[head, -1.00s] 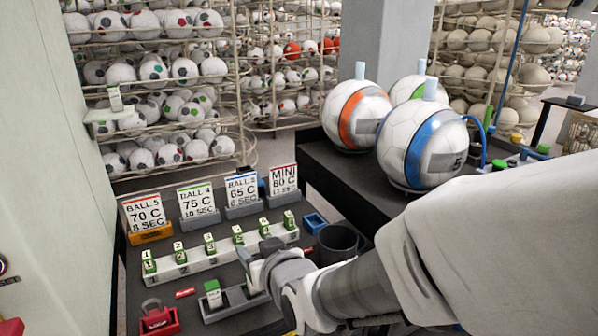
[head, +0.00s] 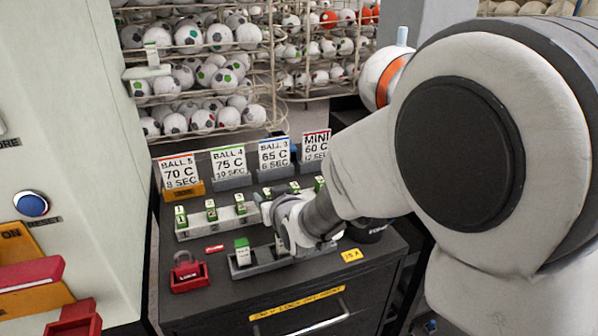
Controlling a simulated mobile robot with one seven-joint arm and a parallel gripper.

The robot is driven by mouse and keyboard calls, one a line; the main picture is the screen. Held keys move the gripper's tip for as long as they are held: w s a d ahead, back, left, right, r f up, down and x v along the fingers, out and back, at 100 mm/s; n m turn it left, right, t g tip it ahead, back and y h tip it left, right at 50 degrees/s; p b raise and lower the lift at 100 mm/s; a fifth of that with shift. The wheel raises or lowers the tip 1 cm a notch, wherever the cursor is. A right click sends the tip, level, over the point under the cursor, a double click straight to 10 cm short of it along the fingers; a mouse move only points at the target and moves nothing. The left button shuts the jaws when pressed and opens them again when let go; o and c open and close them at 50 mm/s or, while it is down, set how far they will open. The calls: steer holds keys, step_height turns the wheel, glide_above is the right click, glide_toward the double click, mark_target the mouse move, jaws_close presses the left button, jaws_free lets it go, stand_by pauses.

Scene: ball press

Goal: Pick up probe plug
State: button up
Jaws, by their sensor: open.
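No label in view names the probe plug, so I cannot tell for sure which piece it is. A white block with a green top (head: 242,250) stands upright in a grey two-slot holder (head: 245,270) on the dark cabinet top. Similar small green-and-white pieces, such as one marked 1 (head: 181,217) and its neighbour (head: 211,210), stand in a white numbered rack (head: 197,230) behind it. My gripper (head: 262,207) is open, at the rack's right part and above the holder's right end. It hides part of both, and whatever is between its fingers is unclear.
Ball temperature cards (head: 229,163) stand behind the rack. A black cup (head: 372,232) is right of my gripper. A pale cabinet wall (head: 70,130) bounds the left.

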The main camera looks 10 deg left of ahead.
jaws_close()
stand_by(0.3)
steer(key=shift+r, duration=0.1)
